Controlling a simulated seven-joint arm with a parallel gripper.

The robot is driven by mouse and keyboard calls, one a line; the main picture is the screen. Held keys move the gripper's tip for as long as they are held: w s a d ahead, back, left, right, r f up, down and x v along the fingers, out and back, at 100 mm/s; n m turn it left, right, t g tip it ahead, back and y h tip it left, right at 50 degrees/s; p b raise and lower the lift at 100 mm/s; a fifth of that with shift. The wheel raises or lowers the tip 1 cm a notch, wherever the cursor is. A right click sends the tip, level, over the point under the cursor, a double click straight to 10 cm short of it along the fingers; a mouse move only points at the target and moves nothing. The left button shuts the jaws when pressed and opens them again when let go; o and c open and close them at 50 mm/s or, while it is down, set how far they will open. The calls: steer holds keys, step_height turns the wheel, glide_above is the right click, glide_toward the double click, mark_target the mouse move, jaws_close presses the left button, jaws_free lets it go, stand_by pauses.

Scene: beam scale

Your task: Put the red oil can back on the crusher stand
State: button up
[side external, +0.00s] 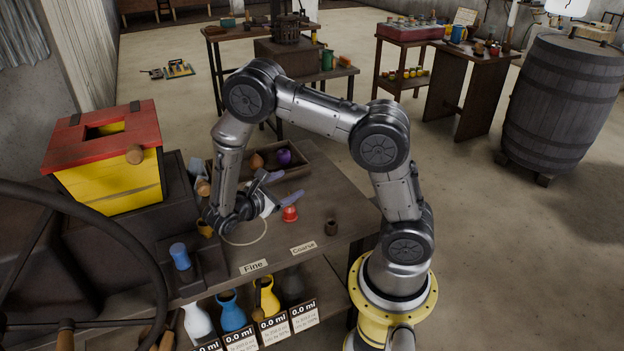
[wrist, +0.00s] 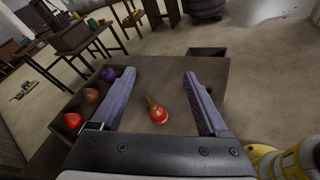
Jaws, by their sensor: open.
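The red oil can (side external: 290,213) sits on the dark worktop (side external: 338,205). In the wrist view the red oil can (wrist: 159,115) shows a red body and a yellowish spout, between my two fingers in the picture. My gripper (side external: 284,187) is open with nothing in it, near the can and apart from it. Its long purple fingers spread on either side in the wrist view (wrist: 160,80). A yellow box with a red top (side external: 108,180) stands on a dark base at the left. I cannot tell which piece is the crusher stand.
A wooden tray (side external: 307,160) with red, orange and purple rounded things lies behind my gripper. A small dark cup (side external: 331,228) stands right of the can. A large wheel (side external: 150,255) is at front left. Coloured vases (side external: 232,313) stand on the shelf below.

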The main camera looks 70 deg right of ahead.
steer(key=s+a+r+m+t+y, duration=0.4)
steer(key=s+a+r+m+y, duration=0.1)
steer(key=a+r, duration=0.4)
steer(key=s+a+r+m+t+y, duration=0.5)
steer(key=s+a+r+y, duration=0.3)
steer(key=a+r+y, duration=0.1)
steer(key=shift+r, duration=0.2)
